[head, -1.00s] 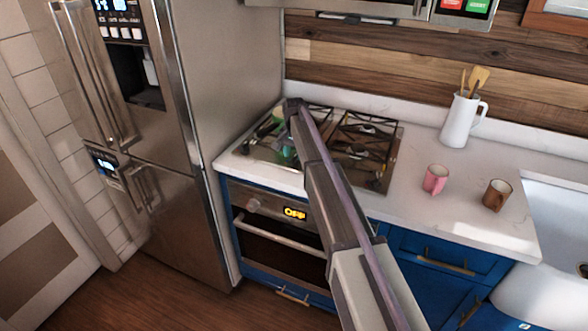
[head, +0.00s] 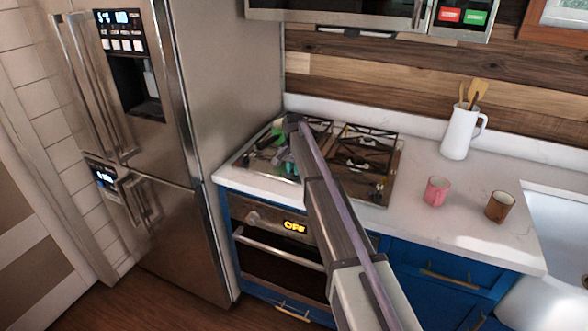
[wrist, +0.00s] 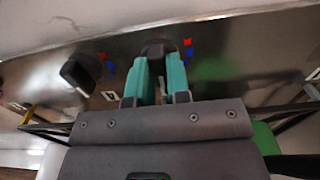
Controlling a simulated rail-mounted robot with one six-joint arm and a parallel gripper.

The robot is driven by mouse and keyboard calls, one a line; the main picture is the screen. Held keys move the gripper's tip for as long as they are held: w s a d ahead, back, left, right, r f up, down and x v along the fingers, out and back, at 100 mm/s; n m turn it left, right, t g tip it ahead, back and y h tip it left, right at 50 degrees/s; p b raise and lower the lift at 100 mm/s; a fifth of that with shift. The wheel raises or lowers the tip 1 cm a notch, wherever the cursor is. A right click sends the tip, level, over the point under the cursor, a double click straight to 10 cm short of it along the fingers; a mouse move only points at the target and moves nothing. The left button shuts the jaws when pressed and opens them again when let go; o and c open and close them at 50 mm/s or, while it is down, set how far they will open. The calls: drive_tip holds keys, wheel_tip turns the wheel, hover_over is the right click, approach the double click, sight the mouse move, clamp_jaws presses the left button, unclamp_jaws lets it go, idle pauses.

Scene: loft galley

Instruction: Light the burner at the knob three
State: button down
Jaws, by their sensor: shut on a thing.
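In the wrist view, my gripper (wrist: 160,75) has its teal fingers closed on the sides of a dark knob (wrist: 158,47) on the cooktop's metal panel. The fingers hide any label by this knob, so I cannot read its number. Small red and blue marks show just right of it. Another dark knob (wrist: 78,72) stands to the left, apart from my gripper, with a label reading 4 (wrist: 108,95) near it. In the head view, the cooktop (head: 395,180) lies in the counter and my arm covers part of it. No flame is visible.
The fridge (head: 235,75) stands close on the left. A white jug (head: 459,132) with utensils, a pink mug (head: 436,191) and a brown mug (head: 499,207) stand right of the cooktop. The oven (head: 280,262) is below. Dark grates (wrist: 45,128) lie near my gripper.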

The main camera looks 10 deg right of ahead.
drive_tip(key=shift+n, duration=0.3)
drive_tip(key=n, duration=0.4)
drive_tip(key=shift+n, duration=0.3)
drive_tip(key=n, duration=1)
drive_tip(key=shift+n, duration=0.4)
drive_tip(key=n, duration=0.5)
drive_tip(key=shift+n, duration=0.3)
drive_tip(key=c, duration=1.1)
unclamp_jaws()
